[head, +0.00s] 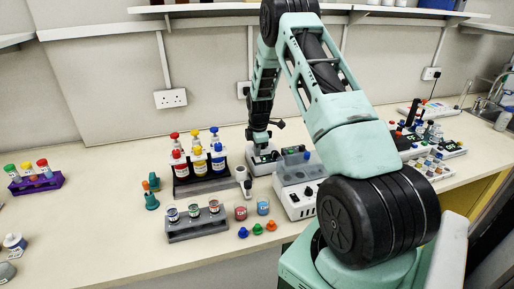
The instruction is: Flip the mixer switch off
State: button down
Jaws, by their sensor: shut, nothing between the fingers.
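Two white bench devices stand below my arm. The smaller one (262,162) has a dark panel. The larger one (303,203) stands in front and to its right, with a grey top and dark controls on its front face. I cannot tell for sure which is the mixer, and the switch's position is too small to read. My gripper (262,147) is shut and empty, pointing down at the smaller device. I cannot tell whether it touches it. My arm hides part of the bench behind the devices.
A dark rack (199,184) with red, yellow and blue capped bottles stands left of the devices. A grey rack (197,227) with small jars is in front of it. Loose coloured caps (257,229) lie near the front edge.

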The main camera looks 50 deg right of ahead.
jog(key=shift+f, duration=0.4)
jog(key=shift+w+f+b, duration=0.1)
jog(key=shift+f+b, duration=0.15)
jog(key=shift+b, duration=0.3)
jog(key=shift+s, duration=0.2)
jog(key=shift+s+a, duration=0.4)
jog(key=shift+s, duration=0.2)
jog(key=shift+r+p, duration=0.15)
jog(key=shift+p, duration=0.15)
